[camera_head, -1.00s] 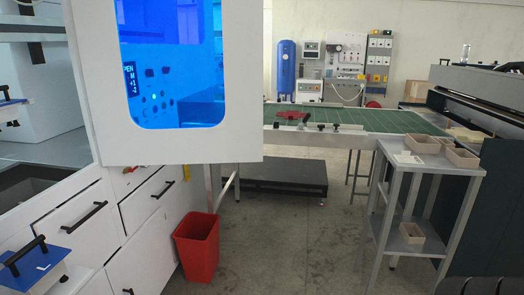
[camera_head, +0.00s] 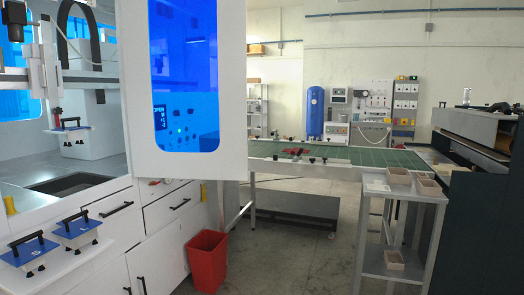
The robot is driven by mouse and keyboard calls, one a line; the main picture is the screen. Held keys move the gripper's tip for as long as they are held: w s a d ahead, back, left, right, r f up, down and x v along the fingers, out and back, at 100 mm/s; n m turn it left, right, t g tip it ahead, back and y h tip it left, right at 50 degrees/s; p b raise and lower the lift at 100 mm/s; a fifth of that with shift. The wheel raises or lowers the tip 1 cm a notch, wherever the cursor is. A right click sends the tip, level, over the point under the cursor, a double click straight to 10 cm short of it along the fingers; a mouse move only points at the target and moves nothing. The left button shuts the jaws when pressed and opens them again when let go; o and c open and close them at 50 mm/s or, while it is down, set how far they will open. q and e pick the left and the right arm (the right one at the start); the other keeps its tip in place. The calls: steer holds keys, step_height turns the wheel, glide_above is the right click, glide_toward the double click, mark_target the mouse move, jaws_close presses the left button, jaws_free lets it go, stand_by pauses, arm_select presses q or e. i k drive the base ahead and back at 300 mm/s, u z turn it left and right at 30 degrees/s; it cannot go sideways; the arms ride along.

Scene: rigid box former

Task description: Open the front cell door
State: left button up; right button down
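The front cell door is a white panel (camera_head: 232,95) with a tall, rounded blue window (camera_head: 185,60). It is left of centre in the head view, its top cut off by the frame. Left of it, the cell interior shows through a wide opening, with a grey floor and a dark recess (camera_head: 75,184). A control panel with buttons shows through the blue window. I cannot make out a handle on the door. Neither of my grippers is in view, and nothing of mine is seen touching the door.
White drawers (camera_head: 160,255) with black handles stand under the cell. Blue-topped handled pieces (camera_head: 75,228) sit at the front left. A red bin (camera_head: 206,260) stands on the floor below the door. A grey stand (camera_head: 405,195) with small boxes is at right. Floor between is clear.

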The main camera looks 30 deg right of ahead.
mark_target(185, 64)
steer(key=z, duration=0.95)
steer(key=i, duration=1.1)
steer(key=z, duration=0.65)
steer(key=i, duration=1.3)
steer(key=u, duration=0.55)
